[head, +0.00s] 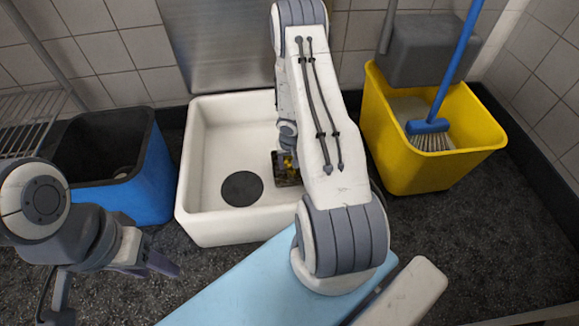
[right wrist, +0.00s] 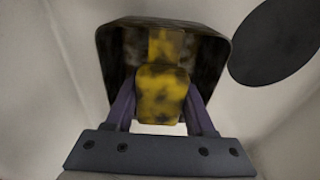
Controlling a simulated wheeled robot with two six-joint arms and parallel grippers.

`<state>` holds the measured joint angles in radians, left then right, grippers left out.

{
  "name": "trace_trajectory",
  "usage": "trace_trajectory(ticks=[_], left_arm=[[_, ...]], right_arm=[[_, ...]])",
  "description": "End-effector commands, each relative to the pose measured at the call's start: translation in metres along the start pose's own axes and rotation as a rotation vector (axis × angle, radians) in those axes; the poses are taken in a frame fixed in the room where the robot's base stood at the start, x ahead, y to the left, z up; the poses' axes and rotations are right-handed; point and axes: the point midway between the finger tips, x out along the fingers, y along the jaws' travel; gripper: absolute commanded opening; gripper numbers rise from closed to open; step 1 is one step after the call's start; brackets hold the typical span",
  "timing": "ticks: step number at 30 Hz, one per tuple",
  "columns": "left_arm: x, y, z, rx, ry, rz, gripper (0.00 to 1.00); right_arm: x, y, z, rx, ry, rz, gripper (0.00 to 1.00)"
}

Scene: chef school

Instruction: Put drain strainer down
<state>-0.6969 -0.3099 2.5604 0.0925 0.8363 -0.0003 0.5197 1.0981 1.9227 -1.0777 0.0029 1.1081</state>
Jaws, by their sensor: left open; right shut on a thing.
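The drain strainer (head: 286,172) is a dark, grimy, box-shaped piece with a worn yellow handle. It is inside the white floor sink (head: 196,150), near its right wall. In the right wrist view the fingers of my right gripper (right wrist: 160,112) are shut on both sides of the strainer's yellow handle (right wrist: 160,88). I cannot tell whether the strainer touches the sink floor. The round black drain hole (head: 242,188) lies uncovered, left of the strainer in the head view. My left gripper (head: 152,264) is open and empty, outside the sink at the lower left.
A blue bin (head: 150,180) with a black inside stands left of the sink. A yellow bucket (head: 425,165) with a blue brush (head: 428,127) stands to the right. A wire rack (head: 25,125) is at the far left. The sink floor around the drain hole is clear.

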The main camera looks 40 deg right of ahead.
Motion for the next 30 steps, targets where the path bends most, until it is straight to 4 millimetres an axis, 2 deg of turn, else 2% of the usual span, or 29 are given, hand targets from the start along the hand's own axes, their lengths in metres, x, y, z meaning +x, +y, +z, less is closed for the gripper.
trace_trajectory(ticks=[10,11,12,13,24,26,30], left_arm=[[0.004,0.0,0.0,0.0,0.001,0.0,0.5],[0.003,0.0,0.0,0.0,0.0,0.0,0.5],[0.002,0.0,0.0,0.0,0.001,0.0,0.5],[0.002,0.0,0.0,0.0,0.001,0.0,0.5],[-0.001,0.0,0.0,0.0,0.001,0.0,0.5],[-0.005,0.0,-0.001,0.0,0.001,0.0,0.5],[-0.024,0.002,-0.001,0.0,0.001,0.0,0.5]], right_arm=[[0.003,0.0,0.0,-0.001,0.001,0.0,0.0],[0.003,0.0,0.0,-0.001,0.001,0.0,0.58],[0.002,0.0,0.0,-0.001,0.001,0.0,0.73],[0.002,0.0,0.0,-0.001,0.001,0.0,0.84],[-0.001,0.0,-0.001,-0.001,0.001,0.0,0.84],[-0.006,0.0,-0.001,0.0,0.001,0.0,0.84],[-0.032,0.0,-0.002,0.001,0.002,0.0,0.84]])
